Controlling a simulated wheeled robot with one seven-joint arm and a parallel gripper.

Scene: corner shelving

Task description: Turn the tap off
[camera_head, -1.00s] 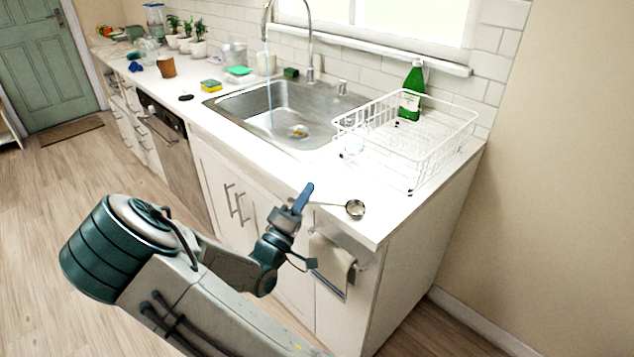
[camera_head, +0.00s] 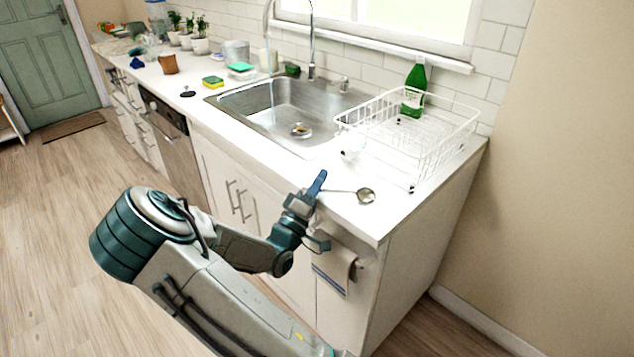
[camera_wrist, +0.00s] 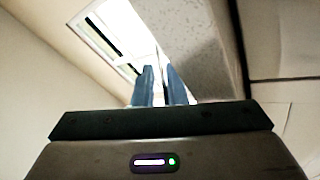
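The chrome tap (camera_head: 311,42) rises behind the sink as a tall curved spout. A thin stream of water (camera_head: 271,95) falls from it into the steel sink (camera_head: 245,100). Small fittings stand near its base; I cannot tell which one is the handle. My gripper (camera_head: 320,213) is at the counter's front edge, well in front of the sink and tap. Its blue fingers are apart with nothing between them, and the gap also shows in the wrist view (camera_wrist: 159,82). The tap is not recognisable in the wrist view.
A metal ladle (camera_head: 366,196) lies on the counter, its handle end close to my upper finger. A white dish rack (camera_head: 430,160) stands right of the sink, with a green bottle (camera_head: 413,88) by it. A towel (camera_head: 333,268) hangs below my gripper. A sponge (camera_head: 213,82) lies left of the sink.

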